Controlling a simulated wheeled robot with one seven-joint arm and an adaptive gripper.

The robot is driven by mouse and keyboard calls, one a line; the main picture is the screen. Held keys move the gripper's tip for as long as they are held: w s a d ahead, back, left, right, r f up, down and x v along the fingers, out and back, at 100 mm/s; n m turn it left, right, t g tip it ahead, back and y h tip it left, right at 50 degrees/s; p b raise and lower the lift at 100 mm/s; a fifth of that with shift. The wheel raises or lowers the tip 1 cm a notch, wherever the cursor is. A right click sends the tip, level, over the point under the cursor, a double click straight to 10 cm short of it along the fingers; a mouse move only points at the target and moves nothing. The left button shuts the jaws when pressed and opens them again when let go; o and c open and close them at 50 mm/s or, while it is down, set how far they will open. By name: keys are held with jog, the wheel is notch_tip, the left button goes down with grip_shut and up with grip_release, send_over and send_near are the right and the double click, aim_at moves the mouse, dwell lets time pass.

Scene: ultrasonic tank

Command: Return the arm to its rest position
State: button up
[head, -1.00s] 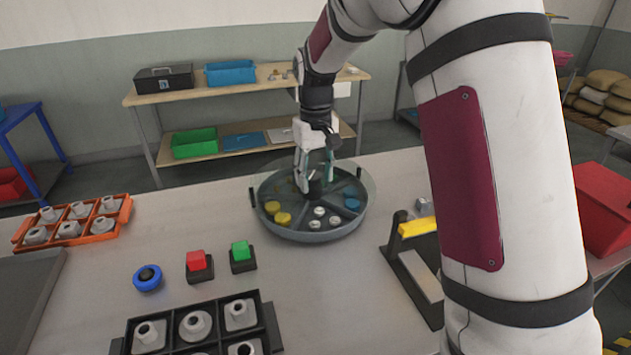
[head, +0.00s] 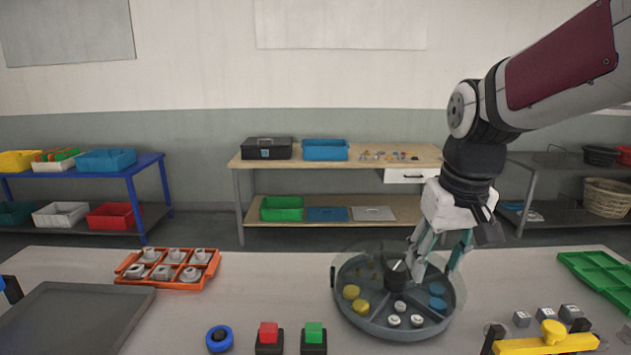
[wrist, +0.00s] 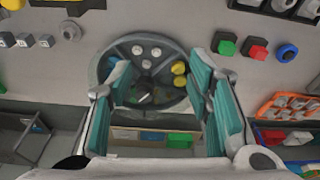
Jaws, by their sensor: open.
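My gripper (head: 432,262) is open and empty, pointing down at the round divided tray (head: 350,312), by its central knob and right side. In the wrist view my gripper (wrist: 162,82) has its two teal-padded fingers spread wide, with the round tray (wrist: 97,72) showing between and beyond them. The tray holds yellow pieces (head: 351,292), white pieces (head: 393,321) and blue pieces (head: 437,289) in separate compartments. My arm reaches in from the upper right of the head view. The exact gap between fingertips and tray is unclear.
On the table are an orange tray of grey parts (head: 127,269), a blue round button (head: 219,338), red (head: 268,332) and green buttons (head: 313,333), a yellow-handled device (head: 545,343) and a green tray (head: 590,262). Shelves stand behind the table.

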jog(key=s+m+t, duration=0.1)
jog(key=s+t, duration=0.1)
jog(key=s, duration=1.5)
jog(key=shift+s+r+t, duration=0.35)
jog(key=shift+r+t, duration=0.05)
